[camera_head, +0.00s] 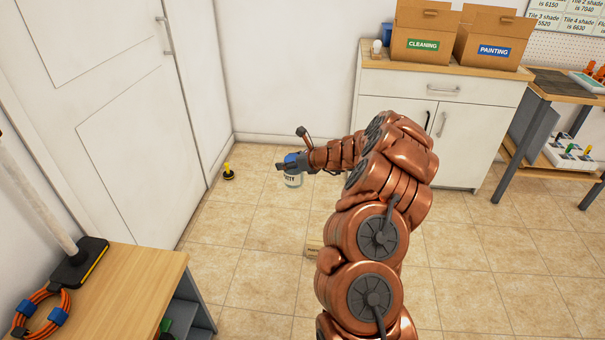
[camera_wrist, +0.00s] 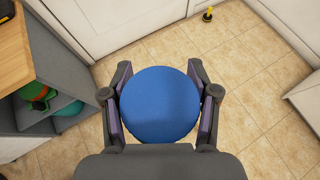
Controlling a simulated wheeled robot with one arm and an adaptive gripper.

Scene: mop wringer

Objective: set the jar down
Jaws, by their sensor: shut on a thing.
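The jar (camera_head: 292,179) is pale with dark lettering that looks like "PUTTY" and a blue lid. My gripper (camera_head: 288,163) is shut on it around the lid and holds it upright over the tiled floor, near the corner of the room. In the wrist view only the round blue lid of the jar (camera_wrist: 160,105) shows, between the two fingers of my gripper (camera_wrist: 160,108). The jar's body is hidden beneath the lid there. How high the jar is above the floor I cannot tell exactly.
A small yellow and black object (camera_head: 228,172) stands on the floor by the door. A white cabinet (camera_head: 405,115) with cardboard boxes stands behind. A wooden-topped bench (camera_head: 130,285) is at the lower left. Much tile floor is clear.

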